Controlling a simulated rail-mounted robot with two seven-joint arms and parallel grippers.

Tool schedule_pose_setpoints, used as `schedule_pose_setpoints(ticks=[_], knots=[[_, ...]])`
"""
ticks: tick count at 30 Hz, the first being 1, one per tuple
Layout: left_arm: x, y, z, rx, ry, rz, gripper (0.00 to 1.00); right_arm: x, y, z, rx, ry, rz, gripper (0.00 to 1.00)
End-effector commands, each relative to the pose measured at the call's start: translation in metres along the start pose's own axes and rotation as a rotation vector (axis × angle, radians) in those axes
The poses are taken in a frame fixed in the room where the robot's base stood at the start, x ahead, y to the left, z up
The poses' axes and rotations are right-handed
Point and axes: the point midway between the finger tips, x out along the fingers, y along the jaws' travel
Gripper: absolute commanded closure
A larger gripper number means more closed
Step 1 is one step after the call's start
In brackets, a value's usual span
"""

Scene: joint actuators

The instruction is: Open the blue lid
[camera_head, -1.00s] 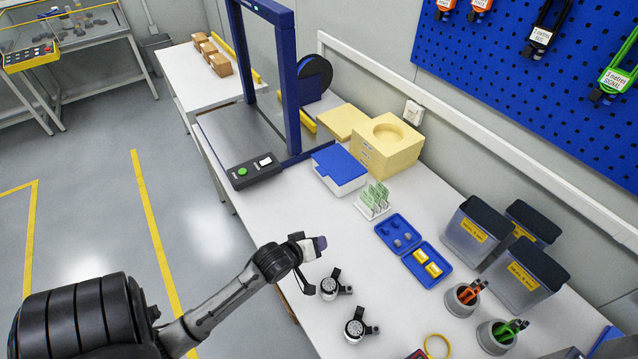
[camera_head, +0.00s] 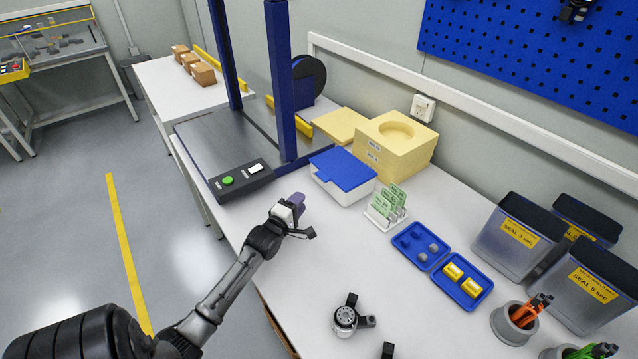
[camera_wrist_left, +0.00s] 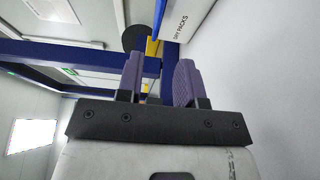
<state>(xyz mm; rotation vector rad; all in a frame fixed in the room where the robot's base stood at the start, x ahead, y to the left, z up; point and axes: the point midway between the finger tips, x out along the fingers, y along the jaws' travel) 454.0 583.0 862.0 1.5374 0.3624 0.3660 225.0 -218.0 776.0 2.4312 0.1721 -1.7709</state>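The blue lid (camera_head: 343,169) lies flat and closed on a white box (camera_head: 340,190) in the middle of the head view. In the left wrist view, part of the white box (camera_wrist_left: 186,30), marked "DRY PACKS", shows at the top, with a blue lid edge (camera_wrist_left: 160,14). My left gripper (camera_head: 298,201) is left of and nearer than the box, apart from it. Its two purple fingers stand apart with a gap between them in the wrist view (camera_wrist_left: 158,80), and I see nothing held.
A blue-framed press (camera_head: 280,90) with a control panel (camera_head: 242,180) stands left of the box. Yellow foam blocks (camera_head: 395,150) stand behind it. A rack of green cards (camera_head: 386,207) and an open blue case (camera_head: 435,262) lie to the right. The table front is mostly clear.

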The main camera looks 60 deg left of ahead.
Motion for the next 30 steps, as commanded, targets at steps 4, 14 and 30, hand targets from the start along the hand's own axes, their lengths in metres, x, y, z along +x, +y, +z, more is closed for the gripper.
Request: schedule_pose_setpoints(ticks=[4, 14, 30], knots=[[0.028, -0.001, 0.0, 0.003, 0.0, 0.001, 0.66, 0.009, 0.0, 0.003, 0.001, 0.001, 0.0, 0.57], [0.086, -0.001, 0.0, 0.003, 0.0, 0.0, 0.66, 0.025, -0.002, 0.008, 0.006, 0.001, -0.003, 0.57], [0.12, 0.0, 0.0, 0.004, 0.0, -0.002, 0.66, 0.033, -0.003, 0.01, 0.006, 0.001, -0.005, 0.57]])
